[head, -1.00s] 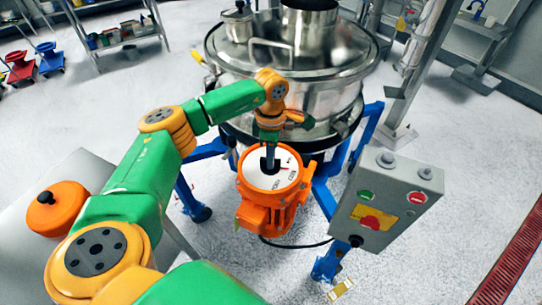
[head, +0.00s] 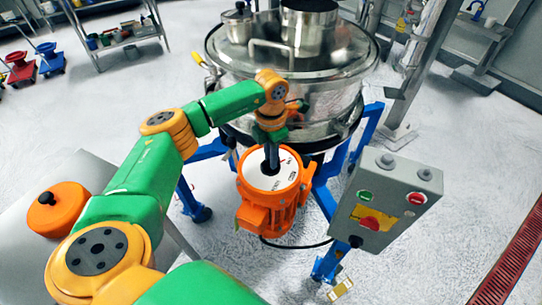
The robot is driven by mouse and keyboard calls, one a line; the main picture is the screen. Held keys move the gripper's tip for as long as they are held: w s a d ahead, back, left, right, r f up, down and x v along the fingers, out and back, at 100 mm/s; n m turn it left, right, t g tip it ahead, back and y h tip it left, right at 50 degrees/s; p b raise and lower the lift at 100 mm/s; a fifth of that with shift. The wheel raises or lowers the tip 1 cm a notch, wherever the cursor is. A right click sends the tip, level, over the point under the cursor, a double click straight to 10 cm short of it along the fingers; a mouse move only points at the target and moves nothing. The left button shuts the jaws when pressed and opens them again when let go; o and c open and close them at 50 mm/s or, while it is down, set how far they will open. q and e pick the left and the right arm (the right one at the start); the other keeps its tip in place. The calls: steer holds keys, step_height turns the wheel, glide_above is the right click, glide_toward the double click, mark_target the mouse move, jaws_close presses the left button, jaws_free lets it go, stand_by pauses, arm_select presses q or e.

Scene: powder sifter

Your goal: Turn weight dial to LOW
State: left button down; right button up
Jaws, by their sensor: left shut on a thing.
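The weight dial (head: 264,176) is a white round face with small dark lettering and a red mark, on top of the orange motor (head: 267,217). The motor is fixed under the steel sifter drum. My left gripper (head: 270,163) points straight down over the middle of the dial, shut on the dial's dark knob, which it mostly hides. The lettering is too small to read surely. My right gripper is not in view.
The steel sifter (head: 318,98) on blue legs stands just behind. A grey control box (head: 384,205) with buttons and a red switch stands to the right.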

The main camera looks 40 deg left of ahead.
arm_select(q)
steer(key=shift+r+n, duration=0.1)
steer(key=shift+n, duration=0.2)
steer(key=c, duration=0.8)
jaws_free()
steer(key=shift+c, duration=0.2)
step_height(320, 180, up, 7)
steer(key=shift+r+b, duration=0.1)
steer(key=shift+b, duration=0.65)
